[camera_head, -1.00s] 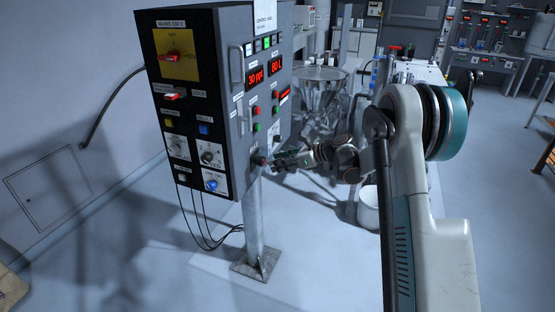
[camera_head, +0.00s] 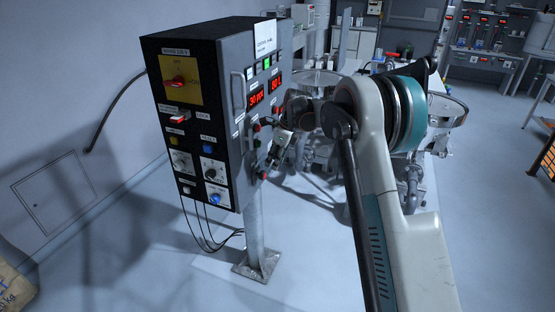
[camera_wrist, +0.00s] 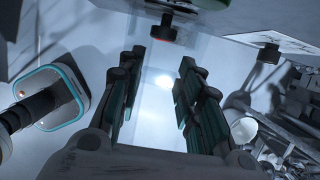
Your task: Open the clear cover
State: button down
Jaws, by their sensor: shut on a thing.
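The clear cover (camera_wrist: 158,95) shows faintly in the wrist view as a pale see-through shape between my fingers; its edges are hard to make out. My gripper (camera_wrist: 155,85) has its two dark fingers apart, one on each side of it, and is shut on it. A red button with a dark collar (camera_wrist: 165,30) is just beyond the fingertips. In the head view my gripper (camera_head: 272,160) is at the lower right face of the control panel (camera_head: 240,120), tilted. The cover cannot be made out there.
The panel stands on a grey post (camera_head: 254,235) with a floor plate; cables hang below its left side. A steel hopper (camera_head: 315,82) stands behind my arm. The floor in front is clear.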

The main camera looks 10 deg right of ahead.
jog(key=shift+w+a+r, duration=0.25)
jog(key=shift+a+r, duration=0.05)
jog(key=shift+r, duration=0.2)
jog(key=shift+a, duration=0.1)
jog(key=c, duration=1.3)
grip_release()
jog(key=shift+o, duration=0.9)
jog(key=shift+w+a+f, duration=0.1)
jog(key=shift+w, duration=0.05)
jog(key=v, duration=1.2)
